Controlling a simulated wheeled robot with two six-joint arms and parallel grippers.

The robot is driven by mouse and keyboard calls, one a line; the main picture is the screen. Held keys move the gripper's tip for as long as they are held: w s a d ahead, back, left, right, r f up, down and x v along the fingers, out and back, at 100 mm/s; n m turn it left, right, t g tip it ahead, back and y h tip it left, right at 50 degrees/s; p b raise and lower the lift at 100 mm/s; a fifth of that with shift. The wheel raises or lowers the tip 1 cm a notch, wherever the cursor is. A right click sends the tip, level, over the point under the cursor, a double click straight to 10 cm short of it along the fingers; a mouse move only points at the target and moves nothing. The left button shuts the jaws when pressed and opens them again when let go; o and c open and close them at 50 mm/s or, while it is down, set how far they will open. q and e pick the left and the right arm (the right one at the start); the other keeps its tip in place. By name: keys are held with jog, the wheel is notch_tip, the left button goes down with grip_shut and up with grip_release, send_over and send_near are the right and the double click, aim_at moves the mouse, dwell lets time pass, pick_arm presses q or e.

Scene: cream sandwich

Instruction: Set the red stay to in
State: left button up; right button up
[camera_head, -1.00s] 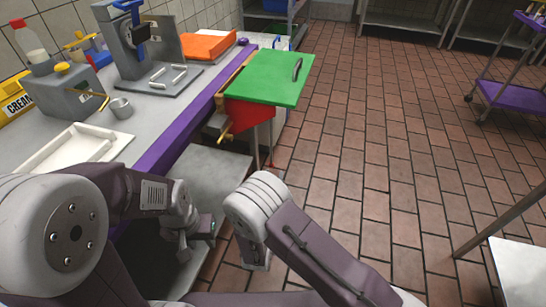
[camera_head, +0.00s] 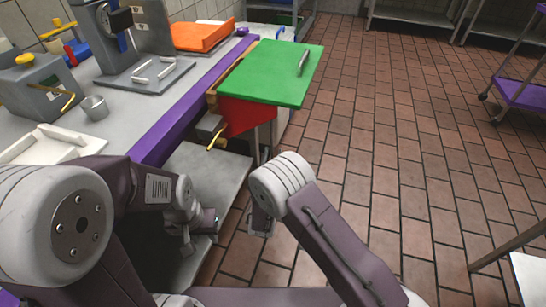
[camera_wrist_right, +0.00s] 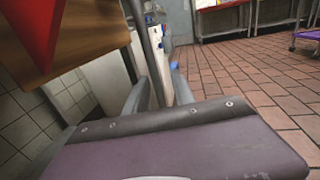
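The red stay (camera_head: 244,116) is a red panel under the green hinged board (camera_head: 272,72) at the bench end. The board is level, with the stay beneath it. In the right wrist view a red pointed piece (camera_wrist_right: 24,28) hangs at the upper left beside a wooden panel. My right gripper (camera_wrist_right: 158,92) is open, its fingers apart on either side of a thin metal post in the picture; I cannot tell whether the post lies between them. It shows small in the head view (camera_head: 262,225), below the board. My left gripper (camera_head: 205,222) is low by the bench; its fingers are unclear.
A brass-coloured handle (camera_head: 216,142) juts out below the bench edge. A grey lower shelf (camera_head: 212,172) lies under it. The bench top holds a grey dispenser (camera_head: 38,90), a metal cup (camera_head: 94,107) and an orange tray (camera_head: 200,36). Tiled floor (camera_head: 400,160) is open to the right.

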jog(key=shift+w, duration=0.3)
grip_shut()
dwell(1.2)
